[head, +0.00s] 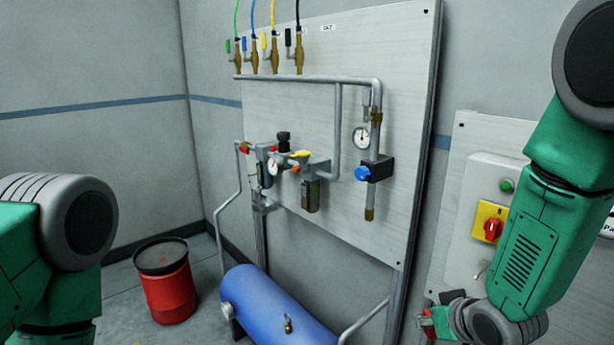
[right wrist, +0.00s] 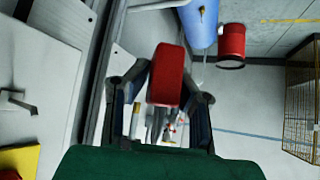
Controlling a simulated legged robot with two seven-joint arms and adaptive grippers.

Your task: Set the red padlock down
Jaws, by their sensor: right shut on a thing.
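The red padlock (right wrist: 166,75) is between the two fingers of my right gripper (right wrist: 161,100) in the right wrist view, and the fingers are shut on it. In the head view my right gripper (head: 436,312) is low at the right, partly behind my own wrist. Only a small red bit of the padlock (head: 426,323) shows there. The gripper is in front of the wall, right of the pipe panel and below the switch box. My left arm is at the left edge of the head view, and its gripper is out of the picture.
A large panel (head: 395,225) with pipes, gauges and valves stands at the centre. A blue tank (head: 275,310) lies below it, with a red drum (head: 170,293) to its left. A switch box (head: 496,172) with a red knob is on the right-hand panel. A wire cage (right wrist: 300,110) stands at the right of the wrist view.

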